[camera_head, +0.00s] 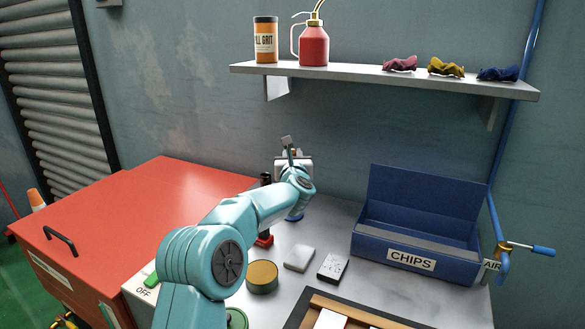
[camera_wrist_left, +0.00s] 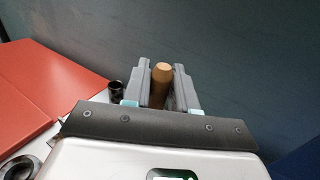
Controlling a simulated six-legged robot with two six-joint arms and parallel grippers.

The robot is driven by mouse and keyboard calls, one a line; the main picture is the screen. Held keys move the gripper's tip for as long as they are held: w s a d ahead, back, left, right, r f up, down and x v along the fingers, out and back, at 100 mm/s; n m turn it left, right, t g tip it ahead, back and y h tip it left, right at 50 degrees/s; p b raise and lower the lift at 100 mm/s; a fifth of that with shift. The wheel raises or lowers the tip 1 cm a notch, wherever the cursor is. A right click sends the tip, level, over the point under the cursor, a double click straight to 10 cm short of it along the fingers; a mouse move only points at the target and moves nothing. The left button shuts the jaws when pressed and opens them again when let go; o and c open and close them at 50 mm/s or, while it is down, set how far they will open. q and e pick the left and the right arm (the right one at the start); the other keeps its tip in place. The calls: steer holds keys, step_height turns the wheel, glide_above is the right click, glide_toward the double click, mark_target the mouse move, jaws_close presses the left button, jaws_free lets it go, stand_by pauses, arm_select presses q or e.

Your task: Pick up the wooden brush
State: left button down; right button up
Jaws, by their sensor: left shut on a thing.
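My left gripper (camera_head: 289,146) is over the back of the grey worktop, near the wall, at the end of my teal arm. In the left wrist view, it is shut on the wooden brush (camera_wrist_left: 161,76), whose rounded brown end stands between the two grey fingers. The rest of the brush is hidden by the gripper in that view. In the head view, my gripper and wrist cover most of it, and I cannot make out its bristles. My right gripper is not in view.
A blue CHIPS bin (camera_head: 412,258) stands at the right of the worktop. A white block (camera_head: 299,258), a black-and-white block (camera_head: 333,267) and a round tin (camera_head: 262,277) lie in front. A red cabinet (camera_head: 150,215) is left. A shelf (camera_head: 380,80) overhangs the back.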

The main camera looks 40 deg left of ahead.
arm_select(q)
step_height(320, 180, up, 15)
steer(key=p, duration=0.6)
steer(key=shift+r, duration=0.15)
steer(key=shift+d, duration=0.15)
